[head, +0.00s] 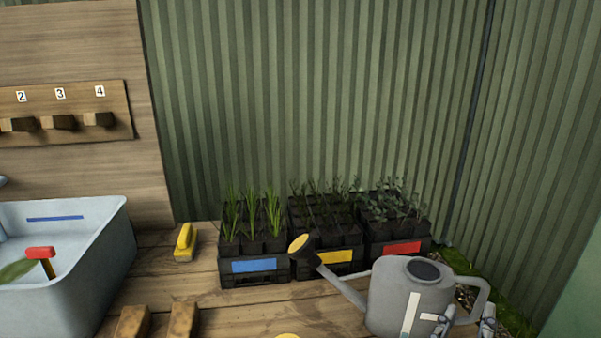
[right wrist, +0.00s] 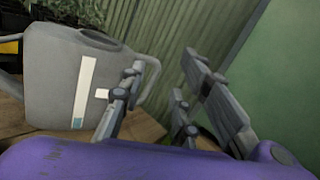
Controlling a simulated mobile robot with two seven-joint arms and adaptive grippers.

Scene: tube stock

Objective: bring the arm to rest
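My right gripper (head: 466,320) is at the lower right of the head view, beside the handle of a grey watering can (head: 392,297). Its fingers are spread apart in the right wrist view (right wrist: 165,80), with nothing seen held between them. The can stands upright with a pale strip on its side, and its yellow-faced spout points left. In the right wrist view the can (right wrist: 50,65) is left of the fingers, its handle passing behind the left finger. Whether finger and handle touch, I cannot tell. My left gripper is in neither view.
Black plant crates with blue (head: 254,266), yellow (head: 335,257) and red (head: 402,248) labels stand behind the can. A yellow-handled brush (head: 184,243) lies left of them. A grey basin (head: 100,235) holds a red-topped item. Corrugated wall (head: 320,90) closes the back.

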